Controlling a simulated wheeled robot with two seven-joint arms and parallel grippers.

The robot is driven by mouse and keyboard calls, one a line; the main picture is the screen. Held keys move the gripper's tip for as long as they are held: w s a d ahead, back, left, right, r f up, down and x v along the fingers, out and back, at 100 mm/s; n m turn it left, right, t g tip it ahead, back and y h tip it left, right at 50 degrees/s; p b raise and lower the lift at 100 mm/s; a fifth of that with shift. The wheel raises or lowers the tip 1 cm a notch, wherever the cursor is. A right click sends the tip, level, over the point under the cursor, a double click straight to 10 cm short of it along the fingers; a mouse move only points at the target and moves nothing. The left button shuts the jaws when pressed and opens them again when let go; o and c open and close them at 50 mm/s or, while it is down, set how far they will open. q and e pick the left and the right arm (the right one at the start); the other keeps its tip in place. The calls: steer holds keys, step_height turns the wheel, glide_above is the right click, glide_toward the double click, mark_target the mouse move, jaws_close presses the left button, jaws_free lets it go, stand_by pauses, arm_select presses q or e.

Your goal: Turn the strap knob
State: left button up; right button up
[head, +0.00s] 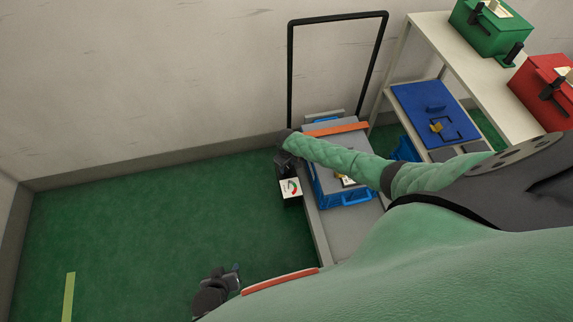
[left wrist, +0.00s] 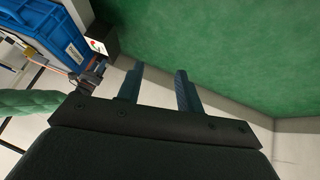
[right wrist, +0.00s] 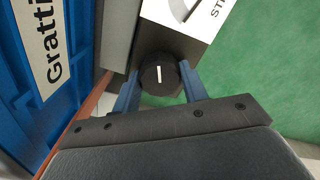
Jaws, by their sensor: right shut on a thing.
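The strap knob (right wrist: 157,73) is black with a white line, and it sits on a dark box with a white label plate. My right gripper (head: 286,163) has its fingers on either side of the knob and is shut on it, as the right wrist view shows. In the head view the knob is hidden by my right gripper. The white dial plate (head: 290,187), with red and green marks, faces up beside the blue crate. My left gripper (left wrist: 159,78) is open and empty over the green floor, low in the head view.
The blue crate (head: 352,197) stands on a grey trolley (head: 318,232) with a tall black handle (head: 290,75). An orange strip (head: 336,129) lies across its top. A shelf (head: 465,58) with green and red boxes stands to the right.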

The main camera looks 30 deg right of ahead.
steer(key=n, duration=0.2)
steer(key=shift+n, duration=0.4)
steer(key=n, duration=0.2)
steer(key=shift+n, duration=2.4)
arm_select(q)
steer(key=shift+s+f, duration=0.15)
steer(key=shift+f, duration=0.2)
steer(key=shift+r, duration=0.1)
arm_select(e)
steer(key=o, duration=1)
